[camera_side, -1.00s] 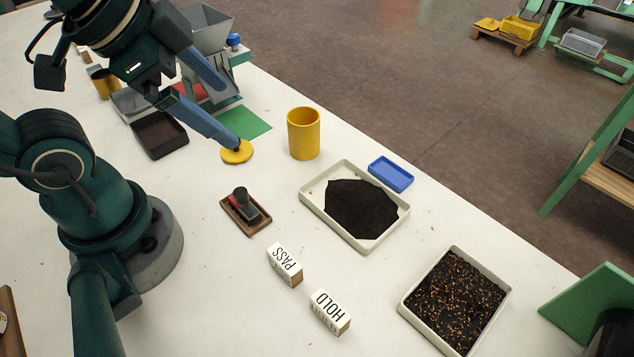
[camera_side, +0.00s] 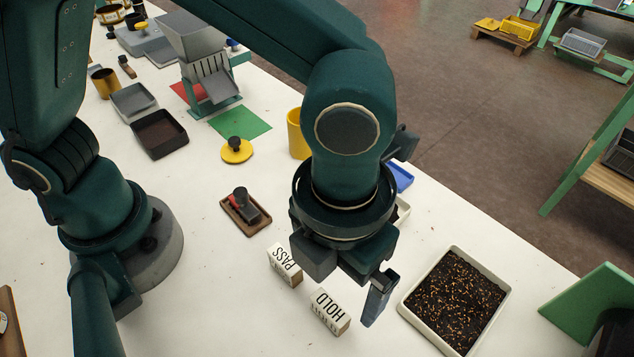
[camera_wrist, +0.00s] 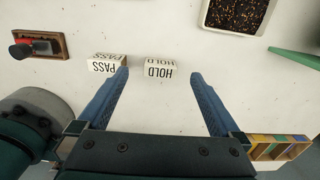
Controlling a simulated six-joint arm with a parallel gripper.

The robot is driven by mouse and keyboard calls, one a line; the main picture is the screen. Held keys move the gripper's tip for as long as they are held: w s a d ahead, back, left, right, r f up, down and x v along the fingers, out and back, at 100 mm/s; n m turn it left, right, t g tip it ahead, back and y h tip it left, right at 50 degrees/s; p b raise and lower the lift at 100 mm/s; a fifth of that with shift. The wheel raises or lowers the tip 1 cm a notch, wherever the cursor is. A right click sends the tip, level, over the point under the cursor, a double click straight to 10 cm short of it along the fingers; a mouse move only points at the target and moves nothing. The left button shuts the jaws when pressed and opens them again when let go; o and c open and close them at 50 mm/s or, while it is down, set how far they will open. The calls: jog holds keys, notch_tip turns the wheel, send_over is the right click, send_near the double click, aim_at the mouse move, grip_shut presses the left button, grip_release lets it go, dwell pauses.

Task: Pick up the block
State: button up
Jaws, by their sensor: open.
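Two white blocks with wooden sides stand side by side on the white table. The HOLD block (camera_side: 331,311) is nearer the table's front edge, and the PASS block (camera_side: 284,264) is just behind it. In the wrist view the HOLD block (camera_wrist: 160,71) lies between the lines of my two fingers, with the PASS block (camera_wrist: 106,66) to its left. My gripper (camera_wrist: 161,74) is open and empty, its left fingertip overlapping the PASS block's right end in the picture. In the side view one finger shows right of the HOLD block; the other is hidden.
A tray of dark speckled material (camera_side: 455,300) stands right of the blocks. A stamp on a brown base (camera_side: 246,212) is to their left. A yellow knobbed lid (camera_side: 236,151) lies farther back.

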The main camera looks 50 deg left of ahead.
aim_at(330, 306)
jog(key=shift+s+d+f, duration=0.1)
jog(key=shift+s+f, duration=0.35)
jog(key=shift+s, duration=0.05)
jog(key=shift+f, duration=2.45)
jog(key=c, duration=1.4)
